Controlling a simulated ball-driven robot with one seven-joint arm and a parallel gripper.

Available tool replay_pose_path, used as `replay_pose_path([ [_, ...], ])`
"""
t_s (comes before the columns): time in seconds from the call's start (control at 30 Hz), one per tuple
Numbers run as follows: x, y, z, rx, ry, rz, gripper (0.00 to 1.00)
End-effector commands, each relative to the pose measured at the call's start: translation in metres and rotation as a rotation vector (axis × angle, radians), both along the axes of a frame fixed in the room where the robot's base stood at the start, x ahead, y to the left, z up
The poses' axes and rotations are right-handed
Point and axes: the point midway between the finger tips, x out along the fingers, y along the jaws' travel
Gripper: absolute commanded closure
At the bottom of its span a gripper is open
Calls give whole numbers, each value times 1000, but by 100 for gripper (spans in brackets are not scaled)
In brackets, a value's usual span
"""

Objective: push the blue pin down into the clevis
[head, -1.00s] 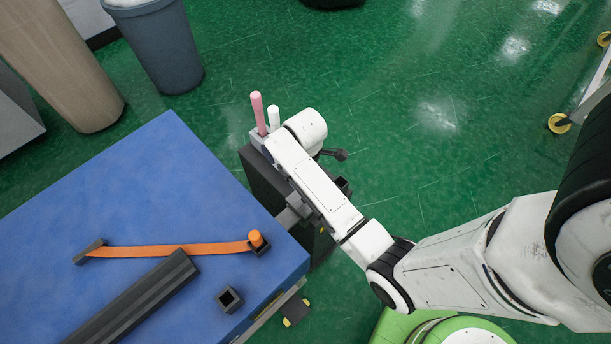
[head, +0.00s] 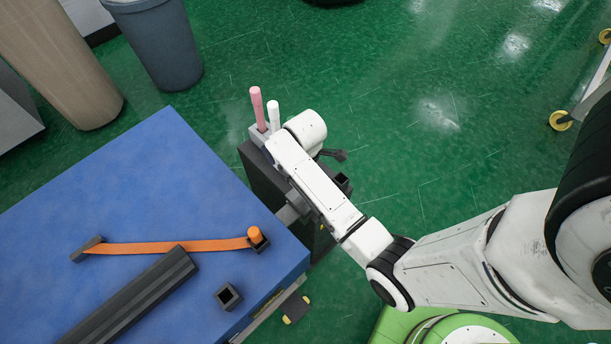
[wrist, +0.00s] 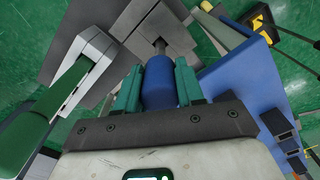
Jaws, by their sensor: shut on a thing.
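In the wrist view my gripper (wrist: 158,78) is shut on the blue pin (wrist: 159,88), with one green finger on each side of its rounded blue body. Beyond the blue part, a narrow grey end (wrist: 160,46) points at the grey clevis (wrist: 150,18). I cannot tell how deep the pin sits in it. In the head view my arm covers the gripper and the blue pin. Light grey metal (head: 291,213) shows beside the arm at the table's edge.
A blue-topped table (head: 130,180) carries an orange strap (head: 170,247), a dark ribbed bar (head: 140,300) and a small square socket (head: 229,297). A pink rod (head: 257,108) and a white rod (head: 273,115) stand upright beyond my arm.

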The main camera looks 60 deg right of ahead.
Motion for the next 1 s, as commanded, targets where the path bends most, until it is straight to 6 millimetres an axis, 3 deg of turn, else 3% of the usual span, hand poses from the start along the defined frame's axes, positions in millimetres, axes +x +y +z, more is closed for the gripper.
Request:
replay_pose_path([
  [1.0, 0, 0, -23, -1, -1, 0, 100],
])
